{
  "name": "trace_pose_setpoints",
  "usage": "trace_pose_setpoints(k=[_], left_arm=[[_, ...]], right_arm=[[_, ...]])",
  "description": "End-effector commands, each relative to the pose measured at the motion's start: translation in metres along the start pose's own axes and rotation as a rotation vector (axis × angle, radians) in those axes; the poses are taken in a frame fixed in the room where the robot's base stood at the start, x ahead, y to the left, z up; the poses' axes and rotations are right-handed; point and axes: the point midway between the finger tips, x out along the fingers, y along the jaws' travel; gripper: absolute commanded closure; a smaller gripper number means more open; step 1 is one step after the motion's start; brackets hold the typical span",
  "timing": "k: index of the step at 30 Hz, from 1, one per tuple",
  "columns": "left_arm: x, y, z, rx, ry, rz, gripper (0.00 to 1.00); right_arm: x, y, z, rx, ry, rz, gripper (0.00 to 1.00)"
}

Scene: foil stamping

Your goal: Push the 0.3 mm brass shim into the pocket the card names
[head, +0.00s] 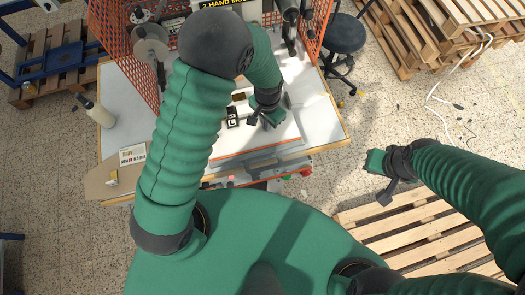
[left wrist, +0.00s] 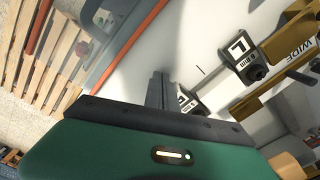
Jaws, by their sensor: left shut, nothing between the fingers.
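A brass-coloured part marked WIDE (left wrist: 298,48) lies beyond. A card (head: 132,155) with small print, seemingly including 0.3 mm, is at the worktop's left. I cannot make out the shim for certain. My right gripper (head: 383,178) is off the worktop's right side; its opening is unclear.
An orange mesh guard (head: 118,35) and the press stand at the back of the worktop (head: 118,85). A pale bottle (head: 97,110) is at the left edge. An orange strip (head: 262,148) runs along the front. A pallet (head: 425,235) lies on the floor at right.

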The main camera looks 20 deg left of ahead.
Motion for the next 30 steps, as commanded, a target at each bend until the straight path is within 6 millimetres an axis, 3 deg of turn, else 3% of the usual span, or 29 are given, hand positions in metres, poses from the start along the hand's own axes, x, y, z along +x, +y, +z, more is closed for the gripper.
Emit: trace_pose_setpoints(k=[30], left_arm=[[-0.0087, -0.0059, -0.0038, 0.0, 0.001, 0.0, 1.0]], right_arm=[[-0.0071, 0.0, -0.0017, 0.0, 0.0, 0.0, 1.0]])
